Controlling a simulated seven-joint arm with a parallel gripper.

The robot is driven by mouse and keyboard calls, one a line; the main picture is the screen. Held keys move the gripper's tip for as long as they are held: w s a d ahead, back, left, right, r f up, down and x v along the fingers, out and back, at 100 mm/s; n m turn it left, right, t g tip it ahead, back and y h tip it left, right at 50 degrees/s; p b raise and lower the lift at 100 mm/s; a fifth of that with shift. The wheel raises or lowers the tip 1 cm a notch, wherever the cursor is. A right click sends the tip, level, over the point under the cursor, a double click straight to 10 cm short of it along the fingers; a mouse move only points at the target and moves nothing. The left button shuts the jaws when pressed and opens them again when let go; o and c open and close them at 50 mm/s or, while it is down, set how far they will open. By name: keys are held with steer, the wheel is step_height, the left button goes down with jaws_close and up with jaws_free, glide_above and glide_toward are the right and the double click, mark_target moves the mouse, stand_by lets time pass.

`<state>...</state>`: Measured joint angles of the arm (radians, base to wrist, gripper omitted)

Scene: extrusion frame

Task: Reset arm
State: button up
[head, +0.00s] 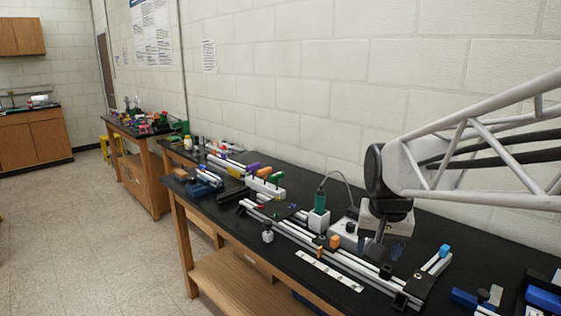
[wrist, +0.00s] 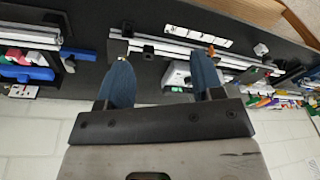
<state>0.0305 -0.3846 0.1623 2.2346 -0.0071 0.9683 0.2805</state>
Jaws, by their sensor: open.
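My gripper (wrist: 162,82) shows in the wrist view with its two blue fingertips apart and nothing between them. In the head view my gripper (head: 382,250) hangs from the white arm at the right, above the black bench (head: 455,222). It appears to be near the back of the bench, over or in front of a white box. The aluminium extrusion frame (head: 300,240) lies along the bench and also shows beyond the fingertips in the wrist view (wrist: 185,45). Whether the fingertips touch anything is not clear.
A green soldering-type tool (head: 320,200) stands in a white holder beside a white station (head: 340,228). A white marked strip (head: 328,271) lies at the front edge. Screwdrivers with coloured handles (head: 265,180) stand in a rack farther left. A block wall runs behind; the floor at left is clear.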

steer(key=s+a+f+n, duration=0.1)
steer(key=s+f+n, duration=0.2)
steer(key=s, duration=1.3)
steer(key=shift+s+f+t, duration=0.25)
steer(key=shift+f+t, duration=0.15)
steer(key=shift+f, duration=0.15)
